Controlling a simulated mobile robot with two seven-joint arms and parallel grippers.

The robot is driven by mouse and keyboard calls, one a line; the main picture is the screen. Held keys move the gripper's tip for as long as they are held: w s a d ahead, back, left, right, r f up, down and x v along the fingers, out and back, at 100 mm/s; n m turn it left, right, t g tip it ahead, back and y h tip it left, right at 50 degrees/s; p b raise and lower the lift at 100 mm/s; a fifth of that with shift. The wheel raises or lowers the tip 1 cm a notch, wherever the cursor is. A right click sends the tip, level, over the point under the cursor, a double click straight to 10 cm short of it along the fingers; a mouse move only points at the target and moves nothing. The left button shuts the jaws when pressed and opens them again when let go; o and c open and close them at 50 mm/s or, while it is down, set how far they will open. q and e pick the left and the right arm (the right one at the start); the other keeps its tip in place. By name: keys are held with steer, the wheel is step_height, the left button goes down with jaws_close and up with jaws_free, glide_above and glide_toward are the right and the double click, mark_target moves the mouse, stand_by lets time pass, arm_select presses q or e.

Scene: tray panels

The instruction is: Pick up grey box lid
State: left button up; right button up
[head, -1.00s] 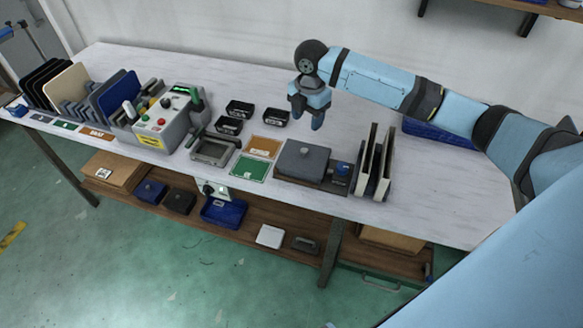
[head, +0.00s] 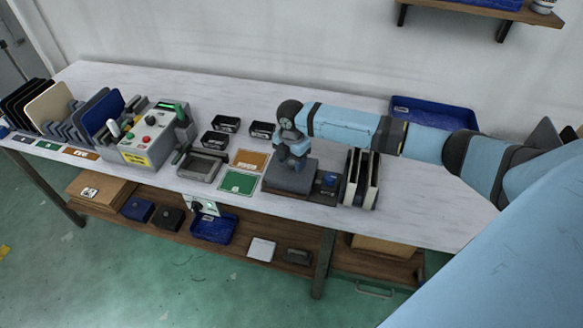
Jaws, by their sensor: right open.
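The grey box lid (head: 288,182) is a dark grey square plate, lying flat on a low base near the front edge of the table. My right gripper (head: 291,167) points down over the middle of the lid, where the knob is. The gripper hides the knob, so I cannot tell whether the fingers touch it. The right gripper is open. My left gripper is not in view.
Upright panels (head: 361,178) stand just right of the lid, beside a small blue knob (head: 329,180). A green card (head: 238,182) and an orange card (head: 249,160) lie to its left. Small black trays (head: 226,124) and a blue bin (head: 434,113) sit farther back.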

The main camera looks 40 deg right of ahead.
mark_target(292, 162)
steer(key=shift+f, duration=0.45)
steer(key=c, duration=1)
steer(key=shift+r, duration=0.15)
steer(key=shift+r, duration=0.3)
step_height(292, 162, up, 20)
steer(key=shift+f, duration=0.2)
steer(key=shift+r+p, duration=1.5)
steer(key=shift+p, duration=1)
jaws_close()
